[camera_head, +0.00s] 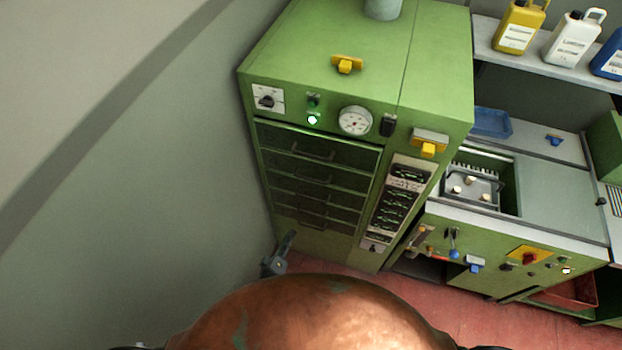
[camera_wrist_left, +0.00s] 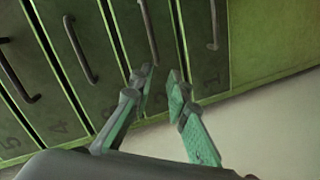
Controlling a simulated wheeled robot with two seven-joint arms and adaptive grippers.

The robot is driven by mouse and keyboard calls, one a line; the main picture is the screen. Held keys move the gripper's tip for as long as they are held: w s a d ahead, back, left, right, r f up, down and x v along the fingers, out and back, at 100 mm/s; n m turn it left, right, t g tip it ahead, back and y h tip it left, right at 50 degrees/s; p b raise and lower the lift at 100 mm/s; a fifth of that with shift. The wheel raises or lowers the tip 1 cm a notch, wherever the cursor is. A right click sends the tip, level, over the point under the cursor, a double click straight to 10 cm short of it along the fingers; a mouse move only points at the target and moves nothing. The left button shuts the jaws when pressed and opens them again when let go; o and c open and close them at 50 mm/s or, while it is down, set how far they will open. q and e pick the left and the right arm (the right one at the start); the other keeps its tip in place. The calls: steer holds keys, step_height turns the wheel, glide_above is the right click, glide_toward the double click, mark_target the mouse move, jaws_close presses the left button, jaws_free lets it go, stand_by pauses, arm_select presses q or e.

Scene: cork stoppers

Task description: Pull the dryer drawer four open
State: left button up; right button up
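The green dryer (camera_head: 300,240) stands against the wall with a stack of dark drawers in its front. Drawer four (camera_head: 342,180) seems to be second from the top and looks shut; its number cannot be read in the head view. In the left wrist view the drawers run sideways, and the handle of drawer four (camera_wrist_left: 16,75) is at the left edge, its number below it. My left gripper (camera_wrist_left: 160,80) is open and empty, in front of the lower drawers, right of that handle. It shows small and low in the head view (camera_head: 276,262). My right gripper is out of view.
A grey wall (camera_head: 130,180) stands close to the dryer's left side. A gauge (camera_head: 355,120) and switches sit above the drawers. A green machine bench (camera_head: 500,250) with knobs stands to the right, with bottles (camera_head: 520,27) on a shelf behind.

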mark_target(311, 179)
arm_select(q)
steer(key=w+d+r+n+t+h, duration=0.1)
steer(key=w+d+r+n+t, duration=0.15)
steer(key=r, duration=0.85)
steer(key=w+d+r+n+t, duration=0.2)
steer(key=d+r+n+t, duration=0.15)
steer(key=r, duration=0.75)
steer(key=shift+g, duration=0.5)
steer(key=shift+p+x, duration=0.45)
steer(key=shift+x, duration=3.3)
steer(key=shift+d+r, duration=0.1)
steer(key=shift+c, duration=0.4)
jaws_close()
